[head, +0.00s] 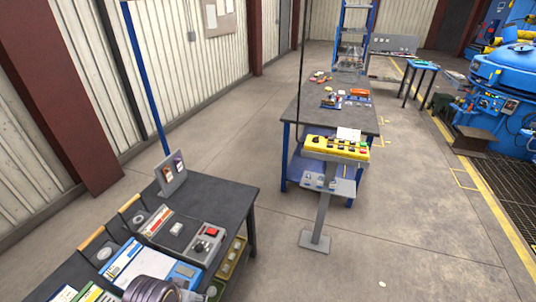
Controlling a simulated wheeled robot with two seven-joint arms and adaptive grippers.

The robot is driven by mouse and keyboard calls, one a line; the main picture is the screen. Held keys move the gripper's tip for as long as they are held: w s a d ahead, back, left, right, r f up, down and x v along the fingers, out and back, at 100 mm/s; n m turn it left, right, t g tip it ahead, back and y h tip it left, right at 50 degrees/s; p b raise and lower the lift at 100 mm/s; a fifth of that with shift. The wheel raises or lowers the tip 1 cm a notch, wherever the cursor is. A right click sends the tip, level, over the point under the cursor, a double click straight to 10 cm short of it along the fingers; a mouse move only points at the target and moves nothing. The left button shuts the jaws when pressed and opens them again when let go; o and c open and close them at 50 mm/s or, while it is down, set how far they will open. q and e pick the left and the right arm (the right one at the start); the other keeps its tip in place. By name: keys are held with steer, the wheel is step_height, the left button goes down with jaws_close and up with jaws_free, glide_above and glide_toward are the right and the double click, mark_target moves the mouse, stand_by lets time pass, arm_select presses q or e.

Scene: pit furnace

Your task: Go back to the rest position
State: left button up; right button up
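Neither of my grippers shows clearly in the head view, so I cannot see whether they hold anything. A dark, ribbed, rounded part is cut off by the bottom edge at the lower left, in front of the near bench. I cannot tell whether it is part of my arm. The task names no other object.
A dark workbench (225,185) with panels and a control box (203,244) stands at the lower left. A yellow button panel (336,147) tops a grey post stand ahead. Behind it is a second bench (300,105). Blue furnace equipment (505,75) stands right. Floor at lower right is clear.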

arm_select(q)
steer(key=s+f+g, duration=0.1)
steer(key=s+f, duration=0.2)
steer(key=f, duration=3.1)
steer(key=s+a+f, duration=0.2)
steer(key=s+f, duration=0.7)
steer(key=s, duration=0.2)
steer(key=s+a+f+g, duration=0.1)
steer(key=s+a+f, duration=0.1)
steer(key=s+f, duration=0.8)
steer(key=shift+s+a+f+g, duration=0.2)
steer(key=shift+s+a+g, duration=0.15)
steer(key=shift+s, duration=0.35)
